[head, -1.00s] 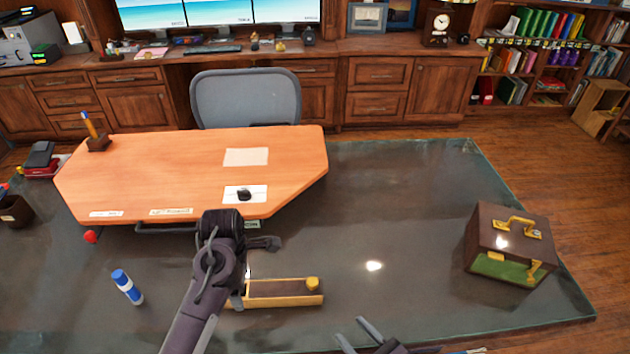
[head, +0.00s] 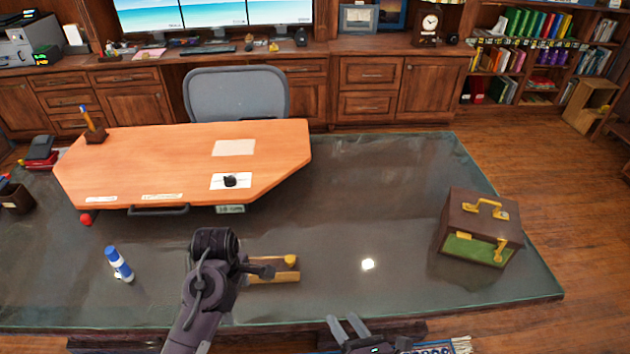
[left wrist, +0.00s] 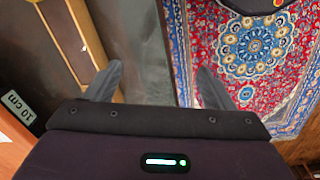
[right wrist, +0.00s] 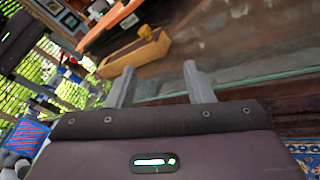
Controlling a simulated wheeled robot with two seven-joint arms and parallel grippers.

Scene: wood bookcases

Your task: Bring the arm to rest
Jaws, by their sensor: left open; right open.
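My left gripper (left wrist: 158,84) is open and empty in the left wrist view, its fingers wide apart, with a wooden box and the red-blue rug beyond them. In the head view my left arm (head: 205,290) reaches over the front of the glass-topped desk, beside the wooden box, and its fingertips are hard to make out. My right gripper (head: 347,326) is open and empty at the desk's front edge. In the right wrist view the right gripper (right wrist: 160,82) has clear space between its fingers.
The wooden box (head: 275,278) with a yellow knob sits close to my left arm. A brown case (head: 482,226) stands at the desk's right. The orange board (head: 190,155) lies at the back. The glass top (head: 370,210) is clear between.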

